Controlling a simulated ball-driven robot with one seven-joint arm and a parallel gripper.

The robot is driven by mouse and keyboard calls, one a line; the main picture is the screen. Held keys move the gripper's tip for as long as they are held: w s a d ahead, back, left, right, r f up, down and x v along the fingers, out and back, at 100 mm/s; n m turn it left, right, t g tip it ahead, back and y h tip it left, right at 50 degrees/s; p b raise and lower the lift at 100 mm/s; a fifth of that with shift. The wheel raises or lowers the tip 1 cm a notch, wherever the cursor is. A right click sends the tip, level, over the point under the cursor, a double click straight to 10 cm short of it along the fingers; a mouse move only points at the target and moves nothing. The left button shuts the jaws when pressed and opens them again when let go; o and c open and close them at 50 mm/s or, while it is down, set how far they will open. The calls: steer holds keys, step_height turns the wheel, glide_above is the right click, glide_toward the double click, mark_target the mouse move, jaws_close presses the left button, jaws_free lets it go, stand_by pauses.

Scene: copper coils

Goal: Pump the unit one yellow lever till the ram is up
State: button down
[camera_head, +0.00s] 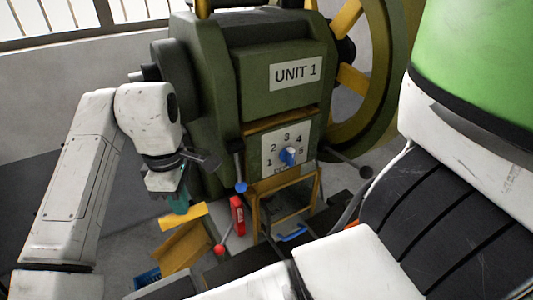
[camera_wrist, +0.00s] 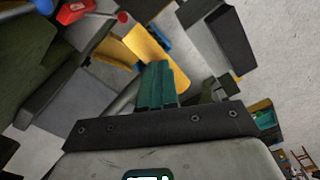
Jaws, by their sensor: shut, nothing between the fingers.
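The green press labelled UNIT 1 (camera_head: 228,80) fills the middle of the head view. A flat yellow lever (camera_head: 186,217) sticks out low at its front left; it also shows in the wrist view (camera_wrist: 160,58). My gripper (camera_head: 179,204) points down at the lever, its teal fingers shut together with nothing between them. In the wrist view the fingertips (camera_wrist: 157,66) overlap the lever's lower part; whether they touch it I cannot tell. I cannot make out the ram.
A red-knobbed lever (camera_head: 219,249) and a blue-knobbed lever (camera_head: 240,186) stand right of my gripper. A dial with a blue knob (camera_head: 288,156) is on the press front. A yellow-framed opening (camera_head: 290,200) is below it. A large flywheel (camera_head: 385,95) is at right.

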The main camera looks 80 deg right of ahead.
steer(key=shift+r, duration=3.45)
steer(key=shift+f, duration=0.1)
